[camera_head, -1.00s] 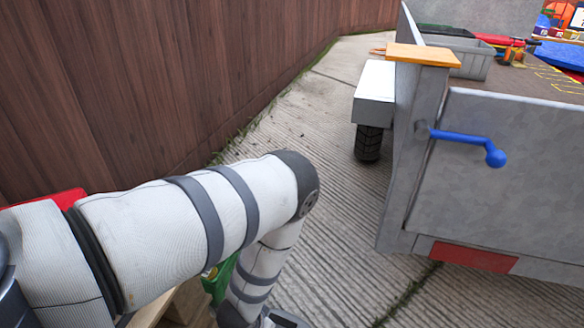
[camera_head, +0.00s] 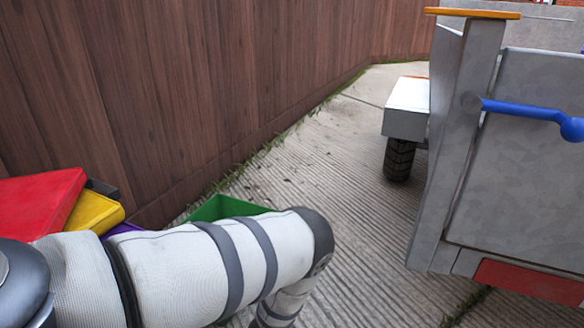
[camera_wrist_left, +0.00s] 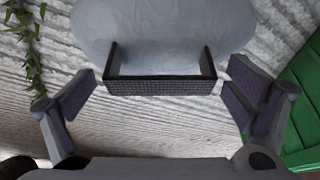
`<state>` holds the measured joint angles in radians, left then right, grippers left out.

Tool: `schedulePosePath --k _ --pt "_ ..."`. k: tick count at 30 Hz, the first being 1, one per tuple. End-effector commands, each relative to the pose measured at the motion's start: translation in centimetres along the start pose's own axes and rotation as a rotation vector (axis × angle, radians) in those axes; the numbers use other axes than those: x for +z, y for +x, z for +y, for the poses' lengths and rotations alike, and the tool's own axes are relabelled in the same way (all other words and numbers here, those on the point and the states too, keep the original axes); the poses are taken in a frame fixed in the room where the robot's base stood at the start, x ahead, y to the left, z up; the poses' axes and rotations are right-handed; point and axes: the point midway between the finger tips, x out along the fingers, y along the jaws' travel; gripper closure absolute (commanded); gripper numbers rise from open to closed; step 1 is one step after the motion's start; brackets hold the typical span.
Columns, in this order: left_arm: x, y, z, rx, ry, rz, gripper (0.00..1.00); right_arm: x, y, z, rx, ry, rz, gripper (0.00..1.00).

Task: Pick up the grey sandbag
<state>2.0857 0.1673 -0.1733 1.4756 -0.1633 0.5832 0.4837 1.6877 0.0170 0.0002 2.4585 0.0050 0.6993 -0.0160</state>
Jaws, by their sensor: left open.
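The grey sandbag (camera_wrist_left: 160,35) lies on the ribbed concrete in the left wrist view, at the top middle. Its black strap handle (camera_wrist_left: 160,87) stands out toward the camera. My left gripper (camera_wrist_left: 163,84) is open, with one finger on each side of the handle. In the head view my left arm comes in from the lower left and bends down. Its gripper and the sandbag are out of that view. My right gripper shows in neither view.
A green container (camera_head: 222,208) stands behind my arm; green also shows at the wrist view's right edge. Red (camera_head: 40,203) and yellow (camera_head: 96,212) items are at left. A wooden fence (camera_head: 200,80) runs behind. A grey trailer (camera_head: 520,170) with a blue handle (camera_head: 530,108) stands right.

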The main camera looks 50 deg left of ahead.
Motion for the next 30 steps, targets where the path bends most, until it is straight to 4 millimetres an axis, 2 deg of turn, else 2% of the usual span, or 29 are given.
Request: schedulePosePath --k 3,14,23,30 --pt "-0.1 -0.2 0.0 0.0 0.0 0.001 0.05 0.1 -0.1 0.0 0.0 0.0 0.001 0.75" --pt "-0.1 -0.3 0.0 0.0 0.0 0.001 0.86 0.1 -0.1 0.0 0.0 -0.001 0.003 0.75" --pt "-0.3 -0.5 0.0 0.001 -0.001 0.004 0.87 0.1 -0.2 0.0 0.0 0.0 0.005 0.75" --pt "-1.6 -3.2 0.1 0.002 -0.001 0.007 0.87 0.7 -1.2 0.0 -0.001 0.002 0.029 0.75"
